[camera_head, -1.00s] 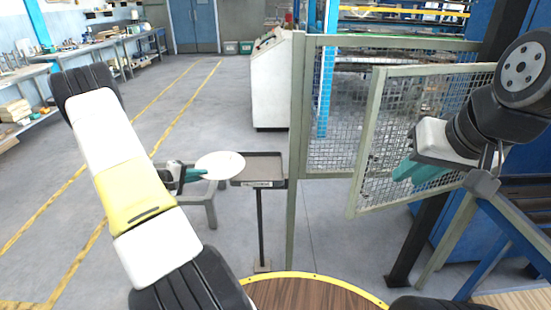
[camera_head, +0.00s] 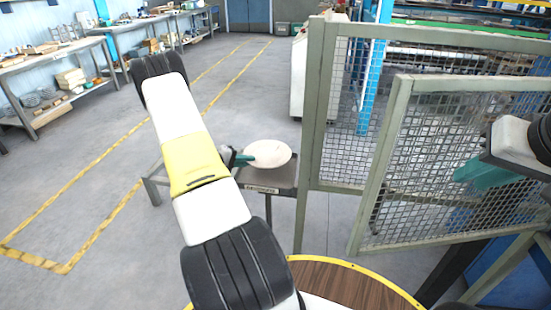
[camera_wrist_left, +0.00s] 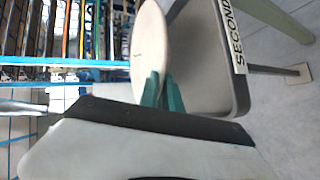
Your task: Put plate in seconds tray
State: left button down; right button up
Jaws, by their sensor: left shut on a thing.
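A round, cream-white plate (camera_head: 268,153) is held by my left gripper (camera_head: 243,159), whose teal fingers are shut on its left edge. In the head view the plate overlaps the grey seconds tray (camera_head: 284,186); it looks held above it. The left wrist view shows the plate (camera_wrist_left: 150,45) edge pinched by the teal fingertips (camera_wrist_left: 160,88), with the tray (camera_wrist_left: 200,48) and its partly readable "SECOND" label alongside. Contact between plate and tray cannot be told. My right gripper (camera_head: 480,172) is at the right, by the mesh gate; its finger gap is not clear.
A green-framed mesh fence (camera_head: 335,120) stands right of the tray, with a mesh gate panel (camera_head: 430,165) nearer me. A grey stand (camera_head: 152,182) is left of the tray. A round wooden top (camera_head: 350,282) is at the bottom. Open floor lies to the left.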

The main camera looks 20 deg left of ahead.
aim_at(249, 178)
pick_arm(q)
jog(key=shift+f, duration=2.75)
jog(key=shift+f, duration=0.1)
jog(key=c, duration=1.8)
grip_release()
